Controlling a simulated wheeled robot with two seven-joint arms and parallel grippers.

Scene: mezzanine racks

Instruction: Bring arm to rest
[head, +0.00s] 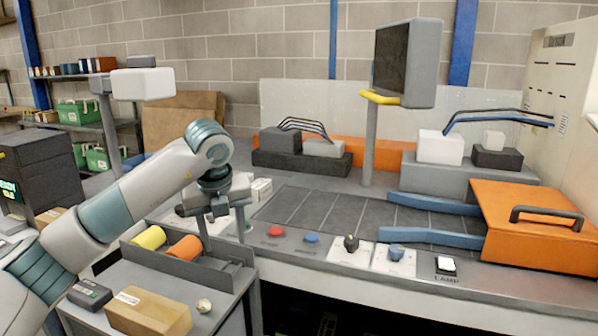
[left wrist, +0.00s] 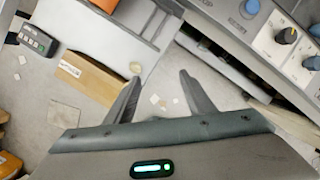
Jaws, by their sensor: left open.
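My left arm (head: 105,215) comes in from the left and reaches up to a bent joint, with the wrist hanging down from it. My left gripper (head: 223,238) points down near the front edge of the bench, beside the dark rack on the low cart. In the left wrist view the two fingers of the gripper (left wrist: 160,88) stand apart with nothing between them. Beyond them are the floor and small pale scraps. My right gripper is not in view.
A low cart (head: 231,284) holds a yellow roll (head: 149,237), an orange roll (head: 184,248), a cardboard box (head: 148,312) and a dark device (head: 90,294). The bench carries a red button (head: 275,231), knobs and an orange cover (head: 530,225). A monitor (head: 408,62) stands behind.

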